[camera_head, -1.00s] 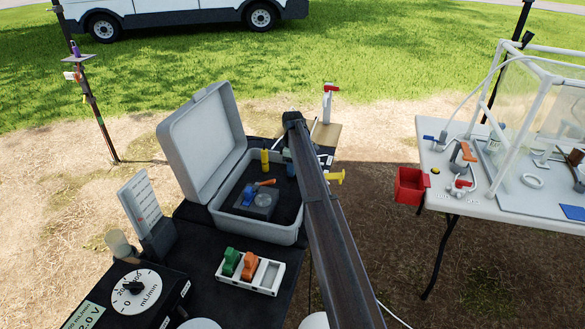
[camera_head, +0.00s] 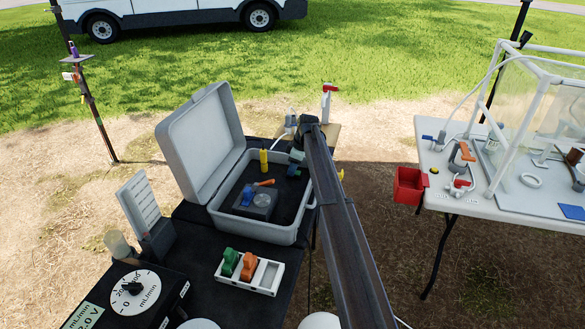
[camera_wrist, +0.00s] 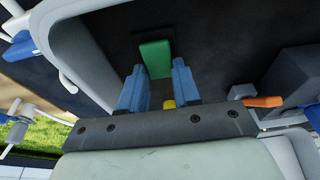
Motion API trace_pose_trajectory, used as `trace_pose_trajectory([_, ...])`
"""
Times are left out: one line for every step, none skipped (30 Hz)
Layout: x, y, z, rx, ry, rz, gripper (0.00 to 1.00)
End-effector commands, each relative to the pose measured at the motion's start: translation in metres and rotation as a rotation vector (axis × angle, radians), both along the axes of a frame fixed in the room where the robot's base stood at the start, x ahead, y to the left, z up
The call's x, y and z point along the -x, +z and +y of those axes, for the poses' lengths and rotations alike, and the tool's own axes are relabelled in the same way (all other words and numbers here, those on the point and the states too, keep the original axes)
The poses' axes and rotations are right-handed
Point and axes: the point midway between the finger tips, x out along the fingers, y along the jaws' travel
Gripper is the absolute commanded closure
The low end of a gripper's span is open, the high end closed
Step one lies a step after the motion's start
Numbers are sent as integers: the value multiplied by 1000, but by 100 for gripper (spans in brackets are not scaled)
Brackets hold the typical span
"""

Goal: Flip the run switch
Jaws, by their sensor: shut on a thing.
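My gripper (camera_head: 293,171) is over the right side of the open grey case (camera_head: 222,217). In the wrist view, the blue fingers of my gripper (camera_wrist: 158,72) stand apart with a green block (camera_wrist: 155,52) between their tips. A yellow piece shows low between the fingers. A dark box (camera_head: 255,202) with a blue part and an orange lever (camera_head: 264,183) sits in the case; the lever also shows in the wrist view (camera_wrist: 262,101). I cannot tell which part is the run switch.
A yellow cylinder (camera_head: 263,160) stands in the case, left of my gripper. A white rack (camera_head: 232,279) holds a green and an orange piece in front. A dial box (camera_head: 134,292) is at front left. A red bin (camera_head: 408,187) hangs at the right table (camera_head: 455,201).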

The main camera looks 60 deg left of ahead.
Motion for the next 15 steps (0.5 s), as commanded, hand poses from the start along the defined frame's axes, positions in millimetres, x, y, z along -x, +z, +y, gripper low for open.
trace_pose_trajectory([0, 0, 0, -2, 1, 3, 99])
trace_pose_trajectory([0, 0, 0, -2, 1, 3, 99])
trace_pose_trajectory([0, 0, 0, -2, 1, 3, 99])
trace_pose_trajectory([0, 0, 0, -2, 1, 3, 99])
trace_pose_trajectory([0, 0, 0, -1, 1, 2, 99])
trace_pose_trajectory([0, 0, 0, -1, 1, 2, 99])
trace_pose_trajectory([0, 0, 0, -1, 1, 2, 99])
trace_pose_trajectory([0, 0, 0, -1, 1, 2, 99])
trace_pose_trajectory([0, 0, 0, -1, 1, 2, 65])
trace_pose_trajectory([0, 0, 0, -1, 1, 2, 62])
trace_pose_trajectory([0, 0, 0, -1, 1, 2, 60])
trace_pose_trajectory([0, 0, 0, -1, 1, 1, 56])
trace_pose_trajectory([0, 0, 0, -1, 1, 1, 53])
trace_pose_trajectory([0, 0, 0, -1, 1, 1, 50])
trace_pose_trajectory([0, 0, 0, -1, 1, 1, 46])
